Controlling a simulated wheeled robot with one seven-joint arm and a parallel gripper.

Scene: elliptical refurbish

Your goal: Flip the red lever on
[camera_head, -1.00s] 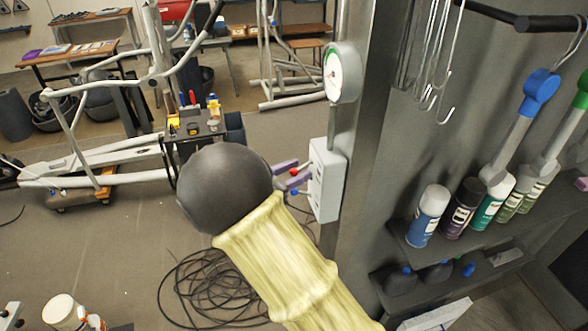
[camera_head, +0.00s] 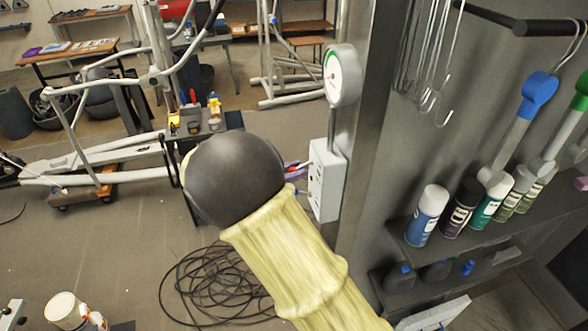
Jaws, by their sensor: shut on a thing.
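A light grey switch box (camera_head: 325,182) is fixed to the side of the metal pillar, below a round gauge. My own arm, with a dark round joint and a pale yellow sleeve, covers much of the view in front of it. The purple fingers of my gripper (camera_head: 291,168) just show past the dark joint, at the left face of the box. They are shut at the place of the red lever, whose knob I cannot make out clearly now. Most of the gripper is hidden behind my arm.
A gauge (camera_head: 343,75) sits above the box. Spray cans (camera_head: 428,215) stand on the shelf at right, with metal hooks (camera_head: 437,85) above. A black cable coil (camera_head: 215,285) lies on the floor. A tool cart (camera_head: 205,130) stands behind my arm.

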